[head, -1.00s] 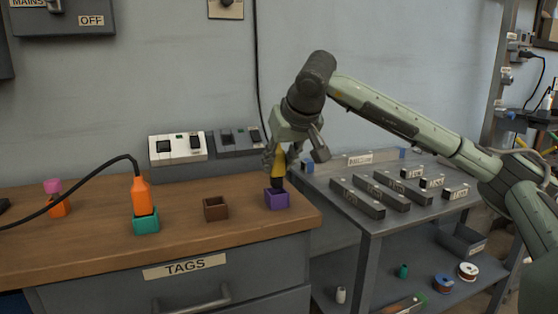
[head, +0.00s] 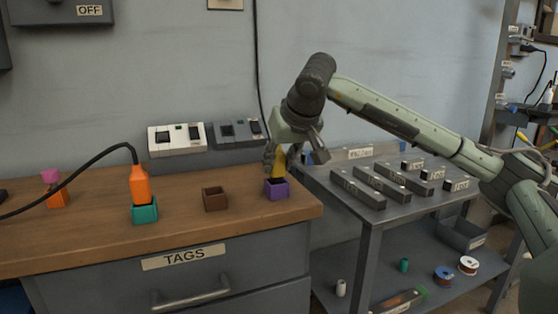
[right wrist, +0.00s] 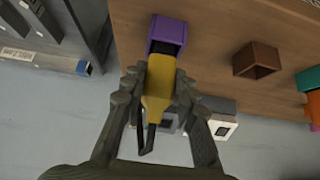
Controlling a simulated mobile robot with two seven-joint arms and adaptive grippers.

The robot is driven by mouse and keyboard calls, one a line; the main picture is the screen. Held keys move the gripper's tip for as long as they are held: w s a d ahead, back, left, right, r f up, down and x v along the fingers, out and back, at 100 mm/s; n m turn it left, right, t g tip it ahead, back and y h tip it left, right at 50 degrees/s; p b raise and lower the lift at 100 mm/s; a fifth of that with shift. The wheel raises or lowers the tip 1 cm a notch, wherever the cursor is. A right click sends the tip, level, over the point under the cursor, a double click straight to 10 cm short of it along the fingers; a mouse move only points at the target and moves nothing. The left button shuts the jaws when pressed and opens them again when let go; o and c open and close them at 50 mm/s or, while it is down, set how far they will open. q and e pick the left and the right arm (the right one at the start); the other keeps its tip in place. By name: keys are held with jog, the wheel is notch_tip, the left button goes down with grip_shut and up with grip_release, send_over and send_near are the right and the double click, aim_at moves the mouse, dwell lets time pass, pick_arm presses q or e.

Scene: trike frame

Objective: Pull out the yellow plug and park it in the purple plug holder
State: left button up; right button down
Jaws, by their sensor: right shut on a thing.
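The yellow plug (head: 279,165) stands with its lower end in the mouth of the purple plug holder (head: 277,190), near the right end of the wooden bench. My right gripper (head: 281,158) is shut on the yellow plug from above. In the right wrist view the fingers (right wrist: 159,85) lie on both sides of the yellow plug (right wrist: 159,88), and its end meets the purple holder (right wrist: 167,33). How deep it sits is hidden. My left gripper is not in view.
An orange plug (head: 140,184) with a black cable sits in a teal holder (head: 145,213). An empty brown holder (head: 215,199) stands between the teal and purple ones. Switch boxes (head: 177,139) are at the wall. A grey metal cart (head: 372,222) stands to the right.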

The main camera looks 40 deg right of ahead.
jog(key=shift+f+b, duration=0.4)
jog(key=shift+f, duration=0.25)
jog(key=c, duration=1.1)
grip_release()
jog(key=shift+r, duration=0.1)
jog(key=v, duration=1.2)
